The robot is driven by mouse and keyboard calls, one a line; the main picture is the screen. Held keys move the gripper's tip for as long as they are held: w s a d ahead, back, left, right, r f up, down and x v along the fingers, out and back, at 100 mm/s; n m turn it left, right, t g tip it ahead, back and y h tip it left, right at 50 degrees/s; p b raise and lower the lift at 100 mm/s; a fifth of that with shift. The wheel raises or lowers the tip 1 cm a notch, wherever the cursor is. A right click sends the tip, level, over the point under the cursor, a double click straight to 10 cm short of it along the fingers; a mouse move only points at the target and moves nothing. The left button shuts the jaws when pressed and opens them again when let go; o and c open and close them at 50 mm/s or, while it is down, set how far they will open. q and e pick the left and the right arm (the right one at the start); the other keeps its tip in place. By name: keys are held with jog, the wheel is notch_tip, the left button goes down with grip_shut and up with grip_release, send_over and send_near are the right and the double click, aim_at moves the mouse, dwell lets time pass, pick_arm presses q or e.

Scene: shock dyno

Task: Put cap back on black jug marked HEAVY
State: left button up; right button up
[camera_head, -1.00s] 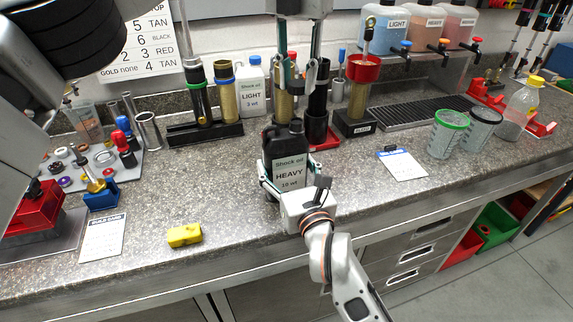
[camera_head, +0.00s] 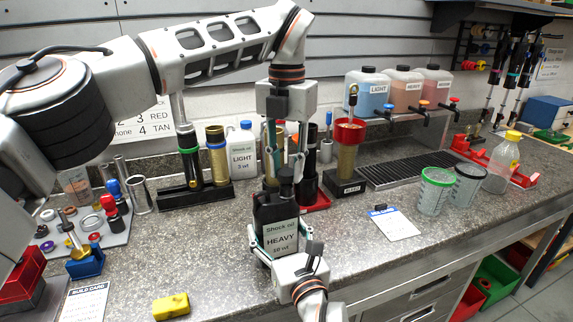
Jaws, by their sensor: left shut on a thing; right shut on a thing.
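The black jug (camera_head: 279,226) labelled "Shock oil HEAVY 10 wt" stands upright near the middle of the counter. My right gripper (camera_head: 278,243) is shut around the jug's lower body from the front. My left gripper (camera_head: 286,166) points straight down above the jug. It is shut on a small black cap (camera_head: 286,175), which sits at the jug's neck. I cannot tell whether the cap is seated on the neck or just above it; the fingers and the small size hide the contact.
Behind the jug are a red tray (camera_head: 316,199), dark and gold cylinders, and a white LIGHT bottle (camera_head: 241,151). A yellow block (camera_head: 171,306) lies at front left. A white card (camera_head: 394,224) and measuring cups (camera_head: 434,190) are to the right.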

pick_arm(q)
jog(key=shift+f, duration=0.9)
jog(key=shift+f, duration=0.55)
pick_arm(e)
jog(key=c, duration=0.6)
pick_arm(q)
jog(key=m, duration=0.4)
pick_arm(e)
jog(key=shift+c, duration=0.2)
pick_arm(q)
jog(key=m, duration=2.8)
